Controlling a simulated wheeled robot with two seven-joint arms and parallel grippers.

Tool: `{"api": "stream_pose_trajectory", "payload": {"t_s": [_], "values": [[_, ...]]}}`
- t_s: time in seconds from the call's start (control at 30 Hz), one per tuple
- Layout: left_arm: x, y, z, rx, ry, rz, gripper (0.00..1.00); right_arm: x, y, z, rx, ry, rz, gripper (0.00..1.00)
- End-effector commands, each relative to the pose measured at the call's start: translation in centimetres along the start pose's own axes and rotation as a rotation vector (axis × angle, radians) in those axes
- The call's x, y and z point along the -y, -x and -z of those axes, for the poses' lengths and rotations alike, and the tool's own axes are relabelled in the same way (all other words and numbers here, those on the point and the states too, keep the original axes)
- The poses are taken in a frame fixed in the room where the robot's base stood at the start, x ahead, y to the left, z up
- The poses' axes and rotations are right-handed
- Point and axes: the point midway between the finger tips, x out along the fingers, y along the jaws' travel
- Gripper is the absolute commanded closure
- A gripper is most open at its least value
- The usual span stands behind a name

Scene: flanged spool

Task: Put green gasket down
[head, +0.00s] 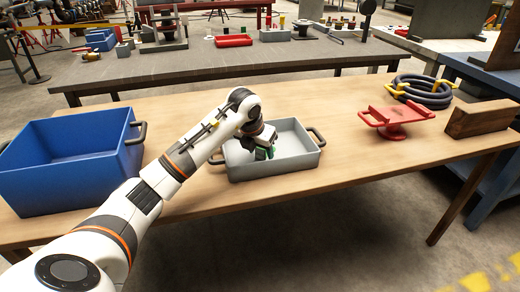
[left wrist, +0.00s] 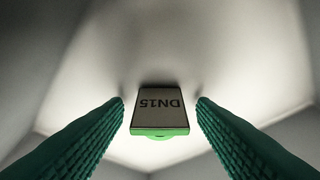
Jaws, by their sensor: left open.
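The green gasket (left wrist: 160,134) lies on the floor of the grey tray (head: 303,163), with a dark tag reading DN15 on it. In the head view I cannot make the gasket out behind my arm. My right gripper is not in view.
A blue crate (head: 60,185) stands left of the tray. A coiled dark hose (head: 425,92) and a wooden block (head: 478,119) are at the right. The wooden tabletop (head: 350,120) is bare between tray and spool. Another bench (head: 200,66) stands behind.

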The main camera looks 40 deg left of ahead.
Motion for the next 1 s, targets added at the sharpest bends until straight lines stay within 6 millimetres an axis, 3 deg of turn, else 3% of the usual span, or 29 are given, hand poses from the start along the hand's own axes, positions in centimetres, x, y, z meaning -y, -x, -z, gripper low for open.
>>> {"api": "stream_pose_trajectory", "payload": {"t_s": [0.17,0.6,0.8,1.0], "values": [[0.1,1.5,0.2,-0.004,0.000,0.000,0.48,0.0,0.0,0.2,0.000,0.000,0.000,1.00],[0.0,10.3,0.2,-0.004,-0.001,0.000,0.48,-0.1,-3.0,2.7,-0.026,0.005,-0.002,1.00],[0.0,12.0,0.1,-0.001,-0.001,0.000,0.48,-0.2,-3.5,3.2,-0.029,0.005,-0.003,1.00],[0.0,12.2,0.1,0.000,0.000,0.000,0.48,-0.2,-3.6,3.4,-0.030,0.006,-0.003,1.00]]}}
